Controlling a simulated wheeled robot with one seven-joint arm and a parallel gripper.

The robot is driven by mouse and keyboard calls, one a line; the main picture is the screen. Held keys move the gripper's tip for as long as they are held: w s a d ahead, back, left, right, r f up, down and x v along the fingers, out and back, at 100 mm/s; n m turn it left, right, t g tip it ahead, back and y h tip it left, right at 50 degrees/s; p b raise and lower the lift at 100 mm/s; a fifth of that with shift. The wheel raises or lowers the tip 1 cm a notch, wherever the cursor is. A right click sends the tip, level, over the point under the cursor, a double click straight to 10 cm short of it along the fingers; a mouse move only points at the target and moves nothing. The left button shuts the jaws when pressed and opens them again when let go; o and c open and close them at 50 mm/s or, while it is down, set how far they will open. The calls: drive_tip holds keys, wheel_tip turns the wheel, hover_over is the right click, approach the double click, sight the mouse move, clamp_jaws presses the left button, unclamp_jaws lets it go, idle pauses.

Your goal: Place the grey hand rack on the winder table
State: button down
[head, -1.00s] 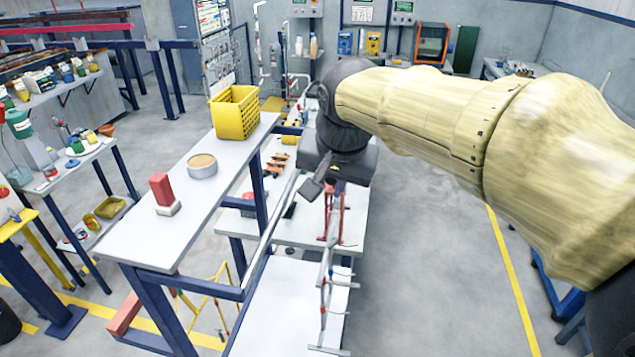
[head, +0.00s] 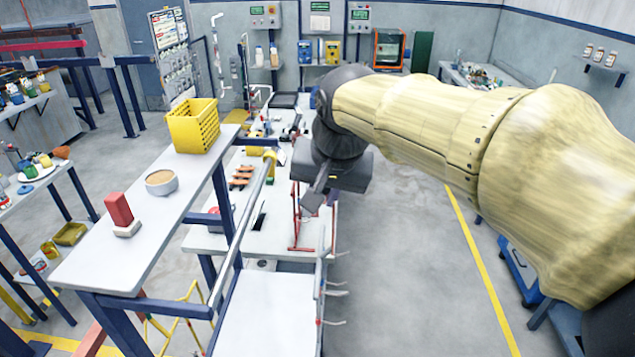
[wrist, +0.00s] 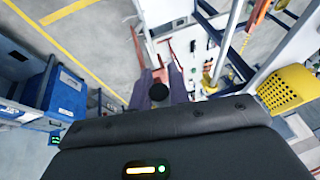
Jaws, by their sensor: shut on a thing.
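In the wrist view my gripper's dark fingers (wrist: 158,92) point away from the camera, and the grey rack is hard to make out. A white worktable (head: 225,240) lies beyond the low tabletop. I cannot tell which surface is the winder table.
A raised shelf (head: 135,225) at left carries a yellow basket (head: 193,127), a bowl (head: 161,183) and a red block (head: 119,210). A metal rail (head: 240,235) runs alongside. Floor (head: 400,270) to the right is clear.

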drive_tip(key=w+d+m+h+b, duration=0.1)
drive_tip(key=w+d+m+b, duration=0.2)
drive_tip(key=w+d, duration=0.3)
drive_tip(key=w+d+f+m+h+b, duration=0.1)
drive_tip(key=w+d+m+b, duration=0.1)
drive_tip(key=w+d, duration=0.4)
drive_tip(key=w+b, duration=0.1)
drive_tip(key=w, duration=0.4)
drive_tip(key=shift+w+d+f+m+h, duration=0.15)
drive_tip(key=shift+d+f+m+h, duration=0.15)
drive_tip(key=shift+m, duration=0.1)
